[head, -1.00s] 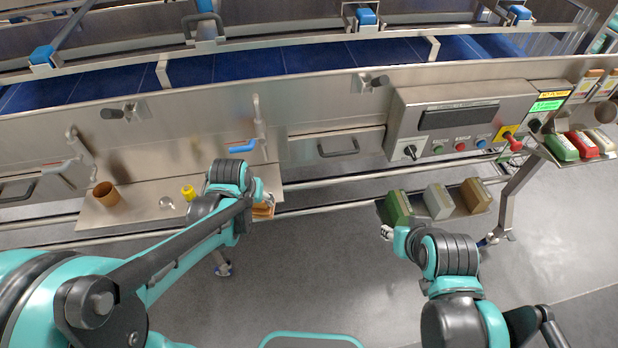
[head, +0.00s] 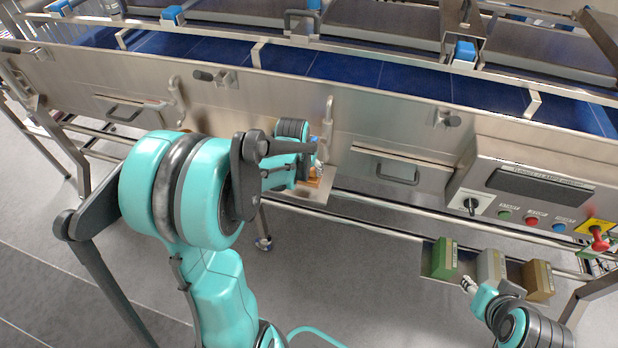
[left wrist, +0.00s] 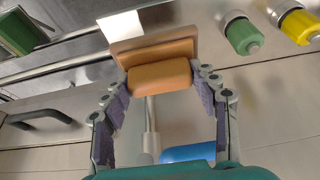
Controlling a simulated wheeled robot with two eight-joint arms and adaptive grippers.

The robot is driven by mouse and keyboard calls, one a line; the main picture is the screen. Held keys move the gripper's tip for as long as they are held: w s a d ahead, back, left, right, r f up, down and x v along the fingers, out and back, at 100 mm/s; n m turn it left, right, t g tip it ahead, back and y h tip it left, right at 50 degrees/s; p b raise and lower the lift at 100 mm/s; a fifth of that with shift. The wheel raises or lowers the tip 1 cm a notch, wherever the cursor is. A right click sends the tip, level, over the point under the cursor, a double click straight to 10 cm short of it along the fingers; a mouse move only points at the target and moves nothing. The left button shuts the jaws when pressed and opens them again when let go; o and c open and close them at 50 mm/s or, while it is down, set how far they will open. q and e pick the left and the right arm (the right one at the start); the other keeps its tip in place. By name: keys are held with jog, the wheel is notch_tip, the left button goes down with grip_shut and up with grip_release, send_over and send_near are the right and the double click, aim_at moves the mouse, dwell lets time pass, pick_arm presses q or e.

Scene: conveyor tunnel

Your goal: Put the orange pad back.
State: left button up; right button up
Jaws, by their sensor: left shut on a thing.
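The orange pad (left wrist: 153,50) has a flat plate and a rounded orange grip block. My left gripper (left wrist: 160,77) is shut on the grip block, one finger on each side, in the left wrist view. In the head view the left gripper (head: 308,168) is over the right end of the steel shelf (head: 312,196), and only a small part of the orange pad (head: 316,182) shows. I cannot tell whether the pad touches the shelf. My right gripper (head: 469,284) is just in front of the pad tray, apart from the pads; its fingers are too small to read.
A tray (head: 428,262) at the right holds a green pad (head: 443,258), a whitish pad (head: 491,266) and a tan pad (head: 538,280). A blue handle (left wrist: 188,152) is close to the gripper.

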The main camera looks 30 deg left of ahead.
aim_at(308, 174)
pick_arm(q)
jog(key=shift+w+a+f, duration=0.15)
jog(key=shift+w+f, duration=0.7)
jog(key=shift+w, duration=0.25)
notch_tip(308, 174, down, 3)
jog(key=shift+f+b, duration=0.2)
jog(key=shift+b, duration=0.8)
jog(key=shift+f, duration=0.2)
jog(key=shift+f, duration=0.15)
jog(key=o, duration=1.4)
